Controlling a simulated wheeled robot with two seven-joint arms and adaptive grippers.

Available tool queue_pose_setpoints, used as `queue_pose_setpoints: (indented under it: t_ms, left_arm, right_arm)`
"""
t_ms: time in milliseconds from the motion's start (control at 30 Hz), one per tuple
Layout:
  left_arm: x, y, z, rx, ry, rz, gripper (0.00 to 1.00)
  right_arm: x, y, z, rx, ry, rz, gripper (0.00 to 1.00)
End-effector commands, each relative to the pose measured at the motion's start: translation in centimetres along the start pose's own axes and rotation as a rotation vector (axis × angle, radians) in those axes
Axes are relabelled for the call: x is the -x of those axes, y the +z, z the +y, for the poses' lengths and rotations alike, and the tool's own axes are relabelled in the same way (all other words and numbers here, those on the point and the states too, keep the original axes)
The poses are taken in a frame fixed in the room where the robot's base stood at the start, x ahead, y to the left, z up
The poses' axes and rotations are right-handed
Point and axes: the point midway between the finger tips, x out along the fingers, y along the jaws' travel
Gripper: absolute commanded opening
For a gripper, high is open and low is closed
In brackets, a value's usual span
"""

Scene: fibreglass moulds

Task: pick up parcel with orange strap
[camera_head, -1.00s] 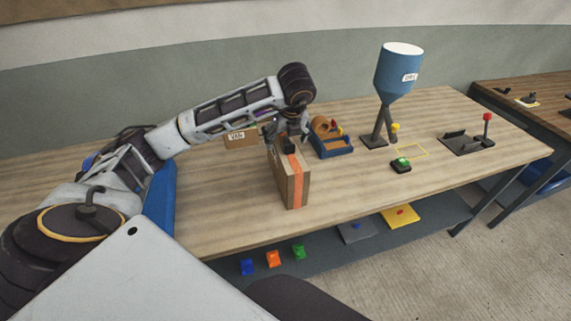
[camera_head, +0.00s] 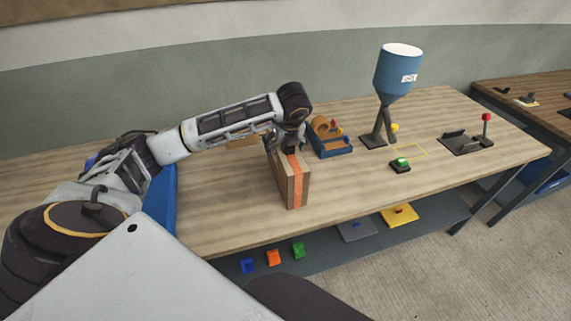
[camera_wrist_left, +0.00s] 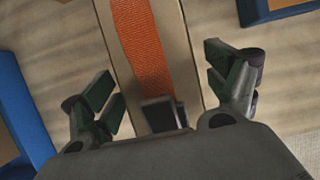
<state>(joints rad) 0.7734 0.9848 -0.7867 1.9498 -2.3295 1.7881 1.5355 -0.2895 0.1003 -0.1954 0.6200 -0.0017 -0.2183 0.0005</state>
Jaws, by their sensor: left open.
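The parcel (camera_head: 284,185) is a brown box with an orange strap (camera_head: 298,182), standing upright on its narrow side on the wooden table. My left gripper (camera_head: 290,147) is right above its top, pointing down. In the left wrist view the gripper (camera_wrist_left: 163,100) is open, one finger on each side of the parcel (camera_wrist_left: 181,45), with gaps between the fingers and the box. The orange strap (camera_wrist_left: 143,40) runs between the fingers. I cannot tell how far the fingertips reach below the box's top. My right gripper is not in view.
A blue tape dispenser (camera_head: 332,146) stands close behind the parcel, to the right. A blue hopper (camera_head: 398,72) on a stand and a green button box (camera_head: 400,165) are further right. Another box (camera_head: 243,143) is partly behind my arm. The table (camera_head: 232,222) is clear in front.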

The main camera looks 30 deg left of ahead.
Motion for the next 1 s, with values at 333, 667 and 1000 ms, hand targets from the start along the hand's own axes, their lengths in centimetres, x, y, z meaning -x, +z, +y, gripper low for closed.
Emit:
queue_pose_setpoints:
  t_ms: [333,667,1000]
  left_arm:
    - [0.03,0.01,0.01,0.0,0.0,0.0,0.72]
    - [0.03,0.02,0.0,0.0,0.0,0.0,0.3]
    - [0.13,0.1,-0.03,0.002,-0.002,-0.002,0.0]
  right_arm:
    - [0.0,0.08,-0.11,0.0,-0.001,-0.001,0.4]
    - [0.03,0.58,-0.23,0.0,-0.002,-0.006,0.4]
    - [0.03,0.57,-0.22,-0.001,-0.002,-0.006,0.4]
